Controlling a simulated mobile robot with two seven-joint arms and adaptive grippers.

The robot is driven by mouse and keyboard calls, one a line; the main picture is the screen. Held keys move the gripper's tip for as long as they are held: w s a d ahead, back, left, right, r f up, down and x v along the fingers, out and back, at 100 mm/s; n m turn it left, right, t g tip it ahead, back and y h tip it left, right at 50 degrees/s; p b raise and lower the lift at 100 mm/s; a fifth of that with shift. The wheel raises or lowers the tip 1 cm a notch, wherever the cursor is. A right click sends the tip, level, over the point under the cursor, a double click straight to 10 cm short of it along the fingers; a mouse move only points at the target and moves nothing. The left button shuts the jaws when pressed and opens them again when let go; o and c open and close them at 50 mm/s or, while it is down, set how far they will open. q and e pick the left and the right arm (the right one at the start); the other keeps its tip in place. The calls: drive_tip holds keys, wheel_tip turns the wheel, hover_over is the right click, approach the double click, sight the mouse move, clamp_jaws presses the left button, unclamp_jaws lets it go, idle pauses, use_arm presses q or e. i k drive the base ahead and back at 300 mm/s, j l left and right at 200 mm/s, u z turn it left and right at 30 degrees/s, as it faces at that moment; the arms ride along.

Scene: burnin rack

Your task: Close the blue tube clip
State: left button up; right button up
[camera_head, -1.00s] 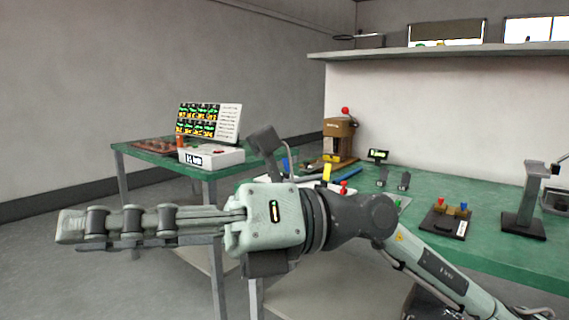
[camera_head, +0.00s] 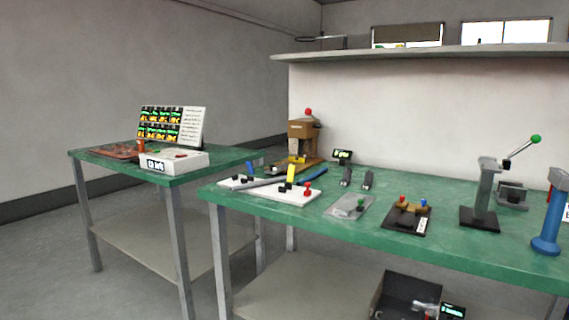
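A white board (camera_head: 285,198) lies at the left end of the green workbench. At its far left edge a small blue upright piece (camera_head: 251,167), which looks like the blue tube clip, stands tilted up. A yellow upright piece (camera_head: 291,173) and a low red piece (camera_head: 307,188) are on the board beside it. A grey-blue bar or tube (camera_head: 262,183) runs across the board. The clip is too small to tell its jaw state for sure. Neither of my grippers is in view.
A side table (camera_head: 182,178) with a display panel (camera_head: 172,124) stands at the left. The workbench (camera_head: 450,230) also holds a brown press (camera_head: 303,140), a black block with red and blue knobs (camera_head: 408,217), a grey lever stand (camera_head: 484,195) and a blue post (camera_head: 549,225).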

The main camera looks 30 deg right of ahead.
sight(250, 166)
drive_tip(key=i+j+z, duration=0.1)
drive_tip(key=z, duration=0.35)
drive_tip(key=i+j+z, duration=0.15)
drive_tip(key=z, duration=0.3)
drive_tip(key=i+j+z, duration=0.1)
drive_tip(key=j+z, duration=0.2)
drive_tip(key=z, duration=0.15)
drive_tip(key=i+j+z, duration=0.1)
drive_tip(key=j+z, duration=0.15)
drive_tip(key=j, duration=0.3)
drive_tip(key=i+j+z, duration=0.1)
drive_tip(key=j+z, duration=0.15)
drive_tip(key=j, duration=0.3)
